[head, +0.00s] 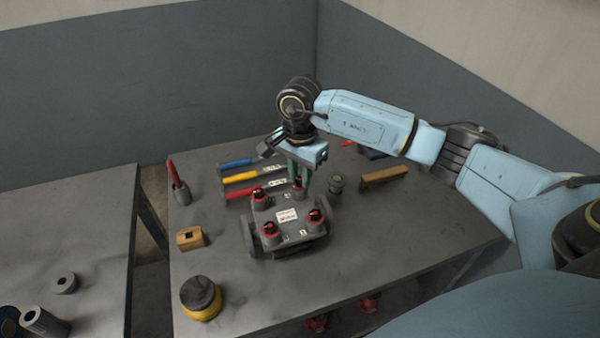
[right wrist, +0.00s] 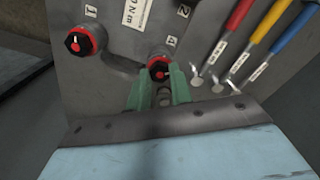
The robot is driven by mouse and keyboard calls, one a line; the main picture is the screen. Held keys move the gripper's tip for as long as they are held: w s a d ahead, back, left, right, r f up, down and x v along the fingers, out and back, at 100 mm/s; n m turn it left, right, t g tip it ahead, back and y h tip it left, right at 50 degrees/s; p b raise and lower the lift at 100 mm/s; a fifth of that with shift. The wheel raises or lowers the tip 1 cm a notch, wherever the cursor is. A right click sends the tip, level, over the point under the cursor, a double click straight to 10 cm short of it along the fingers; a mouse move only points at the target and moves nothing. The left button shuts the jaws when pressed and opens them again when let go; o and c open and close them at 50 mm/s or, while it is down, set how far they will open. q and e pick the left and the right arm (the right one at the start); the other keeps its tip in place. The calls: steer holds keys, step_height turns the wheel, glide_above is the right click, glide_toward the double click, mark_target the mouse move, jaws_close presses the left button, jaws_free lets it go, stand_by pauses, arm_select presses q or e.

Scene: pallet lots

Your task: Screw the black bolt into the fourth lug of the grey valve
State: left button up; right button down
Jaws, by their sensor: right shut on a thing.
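The grey valve (head: 285,245) stands on the bench, with a white label and numbered lugs on its top. Three lugs, at the left (head: 258,195), front (head: 270,232) and right (head: 315,217), hold black bolts with red rings. My right gripper (head: 301,183) points down at the back lug, its green fingers shut on a black bolt (right wrist: 160,70). In the right wrist view a red ring surrounds this bolt's head, and a 4 is marked beside the lug. The fingers hide how deep the bolt sits. My left gripper is not in view.
Blue (head: 237,162), yellow (head: 240,178) and red (head: 243,192) handled tools lie behind the valve. A holed wooden block (head: 191,238) and a yellow-black round thing (head: 201,298) stand left.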

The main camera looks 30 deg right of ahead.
steer(key=m+p, duration=0.1)
steer(key=m, duration=0.5)
steer(key=m+p, duration=0.1)
steer(key=m, duration=0.4)
steer(key=shift+m, duration=0.3)
steer(key=m+p, duration=0.2)
steer(key=m, duration=0.4)
steer(key=shift+m, duration=0.3)
steer(key=m+p, duration=0.1)
steer(key=m, duration=0.2)
steer(key=shift+m+p, duration=0.7)
steer(key=shift+m, duration=0.7)
steer(key=shift+f, duration=0.1)
steer(key=c, duration=1.4)
jaws_free()
